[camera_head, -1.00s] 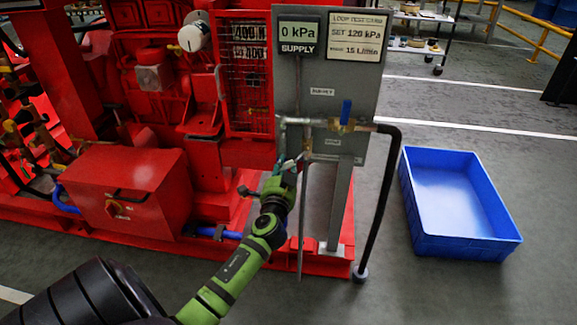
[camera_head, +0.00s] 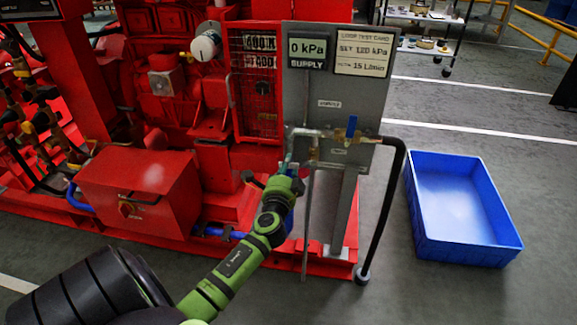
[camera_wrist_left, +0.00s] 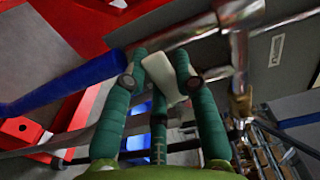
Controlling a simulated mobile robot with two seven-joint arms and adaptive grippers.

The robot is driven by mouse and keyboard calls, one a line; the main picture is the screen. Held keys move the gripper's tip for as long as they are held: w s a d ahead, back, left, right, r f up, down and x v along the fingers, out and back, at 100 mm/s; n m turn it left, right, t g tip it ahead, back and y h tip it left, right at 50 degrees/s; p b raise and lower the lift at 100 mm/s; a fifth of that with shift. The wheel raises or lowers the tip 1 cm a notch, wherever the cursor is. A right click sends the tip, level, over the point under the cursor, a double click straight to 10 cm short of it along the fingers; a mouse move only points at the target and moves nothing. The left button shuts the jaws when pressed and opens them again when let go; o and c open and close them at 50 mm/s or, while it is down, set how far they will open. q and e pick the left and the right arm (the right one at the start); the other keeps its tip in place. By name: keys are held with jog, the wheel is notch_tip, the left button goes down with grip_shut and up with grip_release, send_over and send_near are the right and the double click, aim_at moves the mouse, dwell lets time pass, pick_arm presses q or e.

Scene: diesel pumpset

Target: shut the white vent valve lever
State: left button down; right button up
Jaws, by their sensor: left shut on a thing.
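The white vent valve lever (camera_wrist_left: 164,80) shows in the left wrist view, pinched between the teal fingertips of my left gripper (camera_wrist_left: 158,70). It lies just beside a metal pipe and a brass fitting (camera_wrist_left: 241,100). In the head view my left gripper (camera_head: 287,172) is at the lower left of the grey panel, just under the pipework, and the white lever is hidden there by the gripper. How far the lever is turned is not clear. My right gripper is not in view.
The grey panel (camera_head: 339,95) carries a gauge (camera_head: 306,49) reading 0 kPa and a blue valve lever (camera_head: 351,127). A black hose (camera_head: 384,215) runs down to the floor. A blue tray (camera_head: 465,250) stands at right. Red machinery (camera_head: 150,190) fills the left side.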

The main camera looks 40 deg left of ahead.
pick_arm(q)
jog(key=shift+r, duration=0.25)
jog(key=c, duration=0.9)
grip_release()
jog(key=shift+w+f, duration=0.1)
jog(key=shift+c, duration=0.2)
jog(key=v, duration=1.2)
